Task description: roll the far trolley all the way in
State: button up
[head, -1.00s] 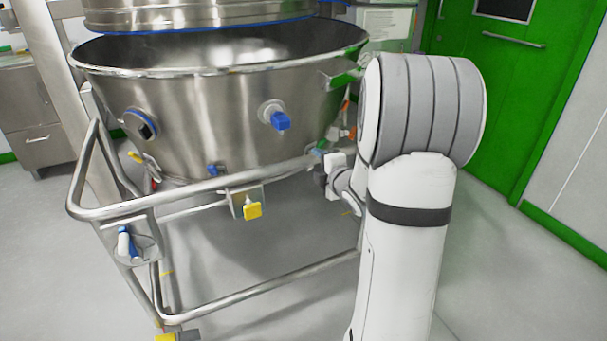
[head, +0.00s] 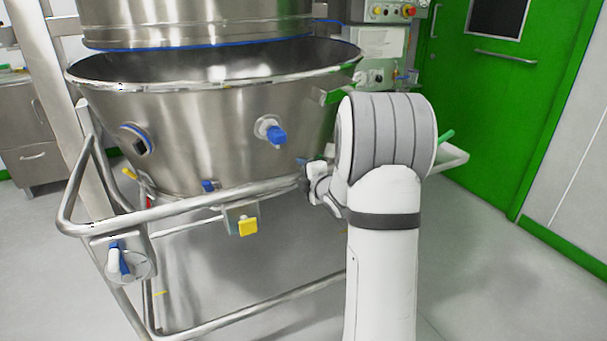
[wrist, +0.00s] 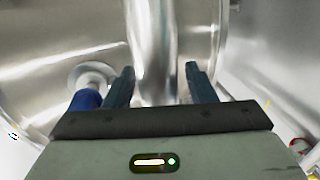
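The trolley carries a wide steel bowl (head: 205,130) with blue fittings. Its front push rail (head: 185,204) runs across the near side, with the right part behind my arm. The bowl is partly beneath a hanging steel vessel (head: 200,22). The bowl's open mouth shows in front of that vessel, and a gap shows between the rims. My gripper (head: 312,182) is at the rail, right of the bowl's middle.
A steel column (head: 66,80) stands at the left, with a steel cabinet (head: 28,130) behind it. A control panel (head: 385,40) is at the back. A green door (head: 490,110) is at the right. The floor (head: 500,280) at the right is clear.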

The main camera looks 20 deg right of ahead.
grip_shut()
dwell(0.3)
